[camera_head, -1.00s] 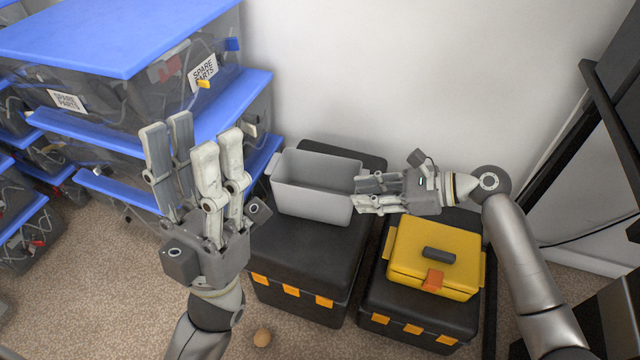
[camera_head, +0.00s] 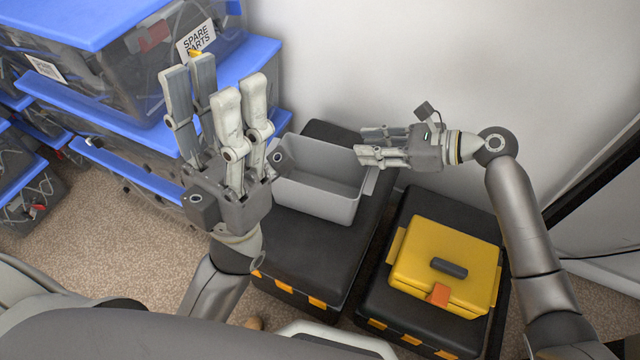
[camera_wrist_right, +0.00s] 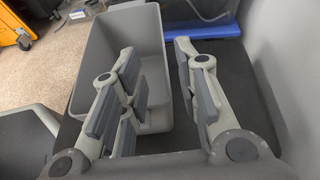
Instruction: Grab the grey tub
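The grey tub (camera_head: 318,188) is open-topped and looks empty. It stands upright on a black case with orange latches (camera_head: 307,255). My right gripper (camera_head: 362,145) is open at the tub's right end, fingers pointing left. In the right wrist view, the tub (camera_wrist_right: 152,40) sits below the fingers. One side of my right gripper (camera_wrist_right: 160,75) overlaps the tub's opening and the other lies outside its wall; I cannot tell if they touch it. My left gripper (camera_head: 218,85) is open and empty, fingers pointing up.
A yellow toolbox (camera_head: 447,265) sits on a second black case (camera_head: 392,300) at right. Stacked clear boxes with blue lids (camera_head: 137,180) fill the left. A pale wall (camera_head: 370,50) is behind the tub. A black frame (camera_head: 595,185) stands at the right.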

